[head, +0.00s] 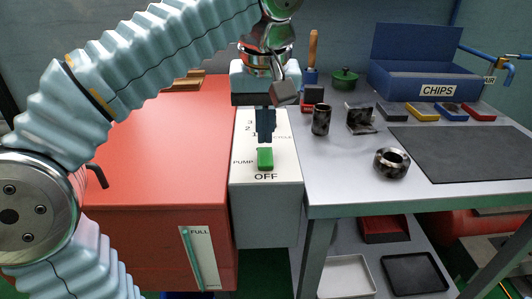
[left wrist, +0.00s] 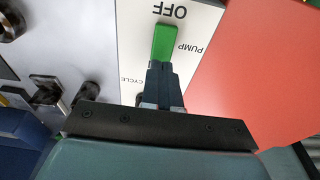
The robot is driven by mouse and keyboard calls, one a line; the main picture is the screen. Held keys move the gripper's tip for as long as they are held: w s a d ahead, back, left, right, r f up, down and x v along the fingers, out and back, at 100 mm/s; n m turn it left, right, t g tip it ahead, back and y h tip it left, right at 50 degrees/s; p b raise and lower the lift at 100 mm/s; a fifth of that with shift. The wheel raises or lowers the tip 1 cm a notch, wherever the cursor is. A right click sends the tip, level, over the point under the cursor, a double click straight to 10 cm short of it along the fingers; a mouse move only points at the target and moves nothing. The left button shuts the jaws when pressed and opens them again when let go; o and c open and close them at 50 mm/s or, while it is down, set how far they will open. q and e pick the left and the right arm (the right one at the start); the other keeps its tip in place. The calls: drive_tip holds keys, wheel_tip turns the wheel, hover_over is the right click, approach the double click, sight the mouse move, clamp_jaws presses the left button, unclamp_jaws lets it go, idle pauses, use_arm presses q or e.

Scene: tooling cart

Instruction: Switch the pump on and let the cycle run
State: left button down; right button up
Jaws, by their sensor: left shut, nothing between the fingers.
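The green pump switch (head: 265,158) is on the white top of the control box (head: 266,215), beside the word PUMP and just above the word OFF. My left gripper (head: 265,138) is shut and empty, pointing down over the panel at the far end of the switch. In the left wrist view, the shut fingertips (left wrist: 162,66) are close to the end of the green switch (left wrist: 166,42) away from OFF. I cannot tell whether they touch it. The fingers partly cover the CYCLE marking and its numbers. My right gripper is not in view.
A red cabinet (head: 165,150) with a FULL gauge (head: 199,258) stands left of the box. On the bench at right are dark metal parts, including a ring (head: 391,163), a black mat (head: 465,153), a blue CHIPS bin (head: 425,85) and several small coloured trays. Shelf trays sit below.

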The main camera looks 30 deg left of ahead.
sight(265, 150)
use_arm(q)
drive_tip(key=shift+f+b, duration=0.55)
drive_tip(key=shift+f, duration=0.25)
wheel_tip(265, 150, up, 2)
drive_tip(key=p, duration=0.2)
drive_tip(key=shift+r+p, duration=0.25)
drive_tip(key=shift+p, duration=0.1)
drive_tip(key=shift+r, duration=2.25)
